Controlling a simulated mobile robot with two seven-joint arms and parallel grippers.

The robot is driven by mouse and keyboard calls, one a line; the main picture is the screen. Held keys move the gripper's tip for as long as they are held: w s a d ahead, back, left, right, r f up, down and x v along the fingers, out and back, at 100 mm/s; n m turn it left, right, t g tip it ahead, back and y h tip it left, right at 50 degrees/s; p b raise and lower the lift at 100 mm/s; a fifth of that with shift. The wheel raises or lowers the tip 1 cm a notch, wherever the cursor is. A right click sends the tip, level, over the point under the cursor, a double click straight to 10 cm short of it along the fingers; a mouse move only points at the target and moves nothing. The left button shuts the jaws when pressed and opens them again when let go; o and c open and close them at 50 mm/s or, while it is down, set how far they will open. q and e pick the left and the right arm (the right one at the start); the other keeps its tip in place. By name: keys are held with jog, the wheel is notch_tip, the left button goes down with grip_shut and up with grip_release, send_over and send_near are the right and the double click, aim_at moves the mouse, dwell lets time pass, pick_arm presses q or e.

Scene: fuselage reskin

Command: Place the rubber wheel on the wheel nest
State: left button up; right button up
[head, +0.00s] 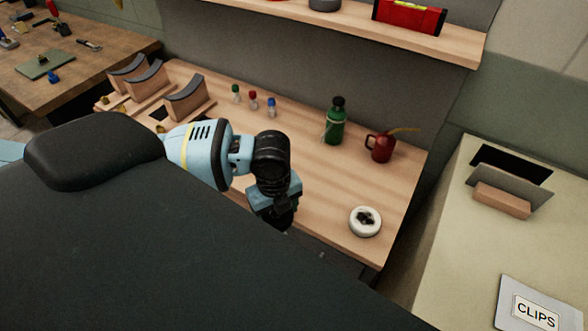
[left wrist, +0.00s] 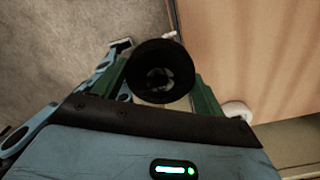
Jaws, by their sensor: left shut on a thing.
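The rubber wheel (left wrist: 160,72), a black ring with a hollow centre, is between the green fingers of my left gripper (left wrist: 163,85) in the left wrist view. The gripper is shut on it. In the head view the left gripper (head: 280,212) is at the front edge of the wooden bench, left of a white round dish (head: 365,233); the wheel there is dark and hard to separate from the gripper. The dish holds small dark pieces and stands apart from the wheel. I cannot tell for certain which thing is the wheel nest. My right gripper is not in view.
On the wooden bench (head: 320,185) stand a green bottle (head: 335,125), a red oil can (head: 381,148), several small coloured bottles (head: 253,100) and wooden cradles (head: 187,98). A shelf (head: 440,45) hangs above. The bench's middle is clear.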

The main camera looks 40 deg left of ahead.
pick_arm(q)
jog(key=shift+s+a+r, duration=0.1)
jog(key=shift+s+a, duration=0.15)
jog(key=shift+s, duration=0.5)
jog(key=shift+s+a+r, duration=0.1)
jog(key=shift+s+a, duration=0.1)
jog(key=shift+s, duration=0.55)
